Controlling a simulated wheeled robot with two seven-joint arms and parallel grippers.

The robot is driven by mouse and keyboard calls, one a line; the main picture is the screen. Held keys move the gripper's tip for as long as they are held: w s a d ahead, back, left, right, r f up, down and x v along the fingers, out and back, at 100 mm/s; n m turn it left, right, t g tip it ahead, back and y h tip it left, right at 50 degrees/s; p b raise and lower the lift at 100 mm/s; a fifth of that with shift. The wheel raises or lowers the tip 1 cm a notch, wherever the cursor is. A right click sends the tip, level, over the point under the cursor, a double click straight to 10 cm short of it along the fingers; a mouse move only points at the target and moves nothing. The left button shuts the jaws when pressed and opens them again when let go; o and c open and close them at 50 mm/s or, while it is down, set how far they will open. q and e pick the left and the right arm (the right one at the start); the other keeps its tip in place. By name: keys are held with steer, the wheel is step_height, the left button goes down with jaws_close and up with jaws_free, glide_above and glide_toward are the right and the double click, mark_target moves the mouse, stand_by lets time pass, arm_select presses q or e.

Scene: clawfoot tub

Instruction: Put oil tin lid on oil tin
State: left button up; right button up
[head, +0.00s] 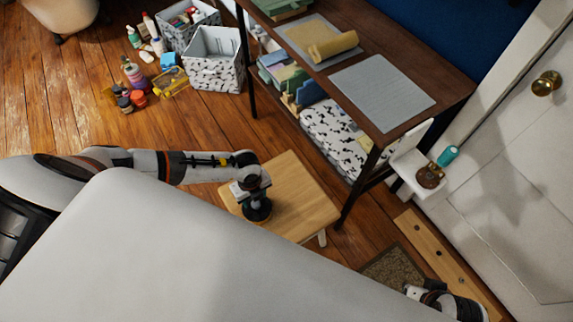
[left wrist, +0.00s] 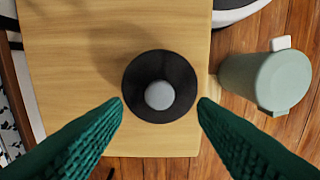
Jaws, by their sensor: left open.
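A round black disc with a grey knob, which looks like the oil tin lid (left wrist: 135,86), lies on the light wooden stool (left wrist: 80,60). My left gripper (left wrist: 160,108) is open above it. Its two green fingers are on either side of the disc, with no visible grip on it. In the head view the left gripper (head: 257,208) points down over the stool and mostly hides the disc. A pale green cylinder (left wrist: 265,80) shows beyond the stool edge in the left wrist view; I cannot tell if it is the oil tin. My right gripper's fingers are not seen.
A dark table (head: 450,92) with grey mats stands behind the stool. A small white wall shelf (head: 405,165) holds a teal cylinder (head: 448,156) and a brown item (head: 430,176). Patterned bins (head: 212,75) and several bottles stand on the floor. Open floor lies left.

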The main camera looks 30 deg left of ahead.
arm_select(q)
steer(key=shift+r+p, duration=1.4)
steer(key=shift+r, duration=0.2)
